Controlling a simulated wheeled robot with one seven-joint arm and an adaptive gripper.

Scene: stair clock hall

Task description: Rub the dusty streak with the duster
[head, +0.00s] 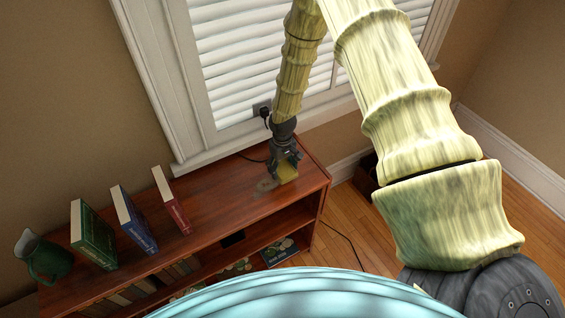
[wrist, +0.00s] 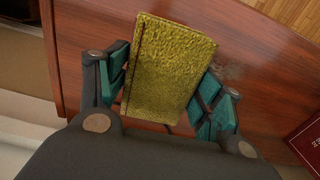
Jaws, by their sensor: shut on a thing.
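The duster, a yellow fuzzy block, is between the fingers of my gripper in the wrist view (wrist: 168,68). My gripper (head: 286,165) is shut on the duster (head: 288,174) at the right end of the wooden shelf top. The dusty streak (head: 265,185) is a grey-brown smudge on the shelf top, just left of the duster in the head view. In the wrist view, a faint part of the streak (wrist: 229,72) shows to the right of the duster. The duster is at or very near the surface; I cannot tell whether it touches.
The wooden bookshelf (head: 215,205) carries a red book (head: 172,200), a blue book (head: 134,220), a green book (head: 93,235) and a green jug (head: 45,262) to the left. A window with blinds (head: 255,60) stands behind. The shelf top between streak and red book is clear.

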